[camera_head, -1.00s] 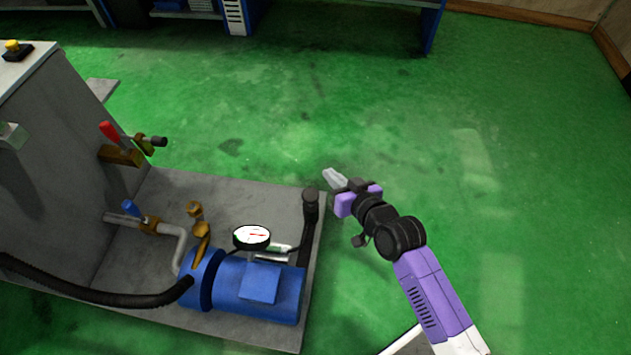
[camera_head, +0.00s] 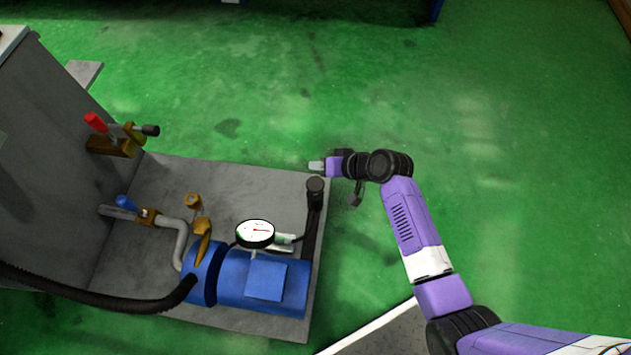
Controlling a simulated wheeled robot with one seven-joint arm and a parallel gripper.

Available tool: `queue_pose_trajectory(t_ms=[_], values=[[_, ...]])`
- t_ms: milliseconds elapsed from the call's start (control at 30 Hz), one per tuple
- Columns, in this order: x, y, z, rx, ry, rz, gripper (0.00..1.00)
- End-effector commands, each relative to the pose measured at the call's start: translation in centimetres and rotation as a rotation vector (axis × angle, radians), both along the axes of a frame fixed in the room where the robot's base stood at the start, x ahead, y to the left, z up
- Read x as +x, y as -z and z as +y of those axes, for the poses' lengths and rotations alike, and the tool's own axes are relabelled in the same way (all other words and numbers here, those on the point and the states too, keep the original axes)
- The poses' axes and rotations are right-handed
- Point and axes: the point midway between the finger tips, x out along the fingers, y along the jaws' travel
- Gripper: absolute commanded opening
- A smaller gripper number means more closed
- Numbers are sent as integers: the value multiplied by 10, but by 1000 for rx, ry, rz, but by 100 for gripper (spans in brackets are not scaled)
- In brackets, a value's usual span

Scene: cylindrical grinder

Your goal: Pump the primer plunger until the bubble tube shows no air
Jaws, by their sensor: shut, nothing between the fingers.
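The black upright post with a round cap, which looks like the primer plunger (camera_head: 315,192), stands at the right edge of the grey base plate, right of the blue pump. My gripper (camera_head: 315,166) is shut and empty. Its fingertips point left and show just above the cap in the picture. I cannot tell whether they touch it. A pale clear piece, possibly the bubble tube (camera_head: 283,242), lies between the gauge and the post. It is too small to tell whether air is in it.
The blue pump (camera_head: 262,283) carries a round white gauge (camera_head: 255,233). A red-handled valve (camera_head: 97,123) and a blue-handled valve (camera_head: 125,203) sit at left. A black hose (camera_head: 100,298) runs along the lower left. Green floor (camera_head: 480,130) is clear behind and at right.

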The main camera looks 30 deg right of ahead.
Motion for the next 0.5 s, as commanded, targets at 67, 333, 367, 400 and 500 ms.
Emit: queue_pose_trajectory(t_ms=[67, 333, 367, 400, 500], values=[[0, 2, 0, 0, 0, 0, 0], [0, 21, 0, -1, 1, 0, 0], [0, 25, 0, -1, 1, 0, 0], [0, 29, 0, -1, 1, 0, 0], [0, 42, 0, -1, 1, 0, 0]])
